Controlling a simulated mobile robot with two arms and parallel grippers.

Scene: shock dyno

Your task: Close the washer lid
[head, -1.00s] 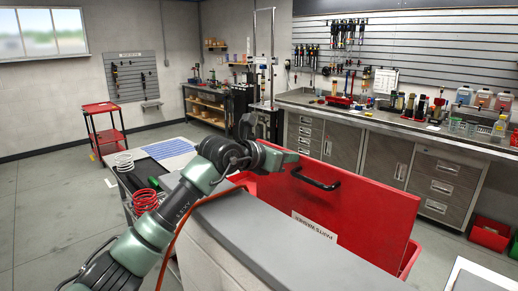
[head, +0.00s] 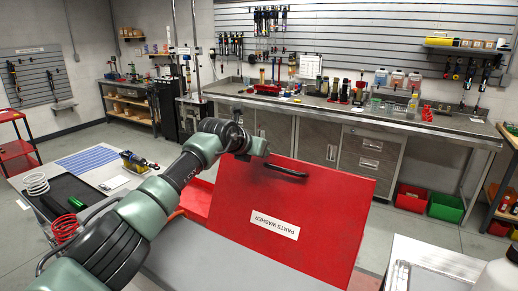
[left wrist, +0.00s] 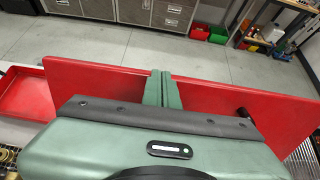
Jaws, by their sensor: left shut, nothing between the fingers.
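The washer lid (head: 285,215) is a red panel standing open at an angle. Its upside-down "PARTS WASHER" label (head: 274,225) and black handle (head: 278,169) face me. It fills a wide band in the left wrist view (left wrist: 105,78). Part of the red washer basin (head: 197,198) shows left of the lid. My left gripper (head: 257,147) is at the lid's upper edge, left of the handle. Its fingers (left wrist: 158,88) are shut and empty, against or just in front of the lid; I cannot tell whether they touch. My right gripper is not in view.
A grey surface (head: 190,262) lies in front of the lid. A table with a black tray (head: 85,190) and coiled hoses is at the left. A steel workbench (head: 330,120) runs along the back. A white container (head: 500,275) stands at the lower right. Open floor lies behind the lid.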

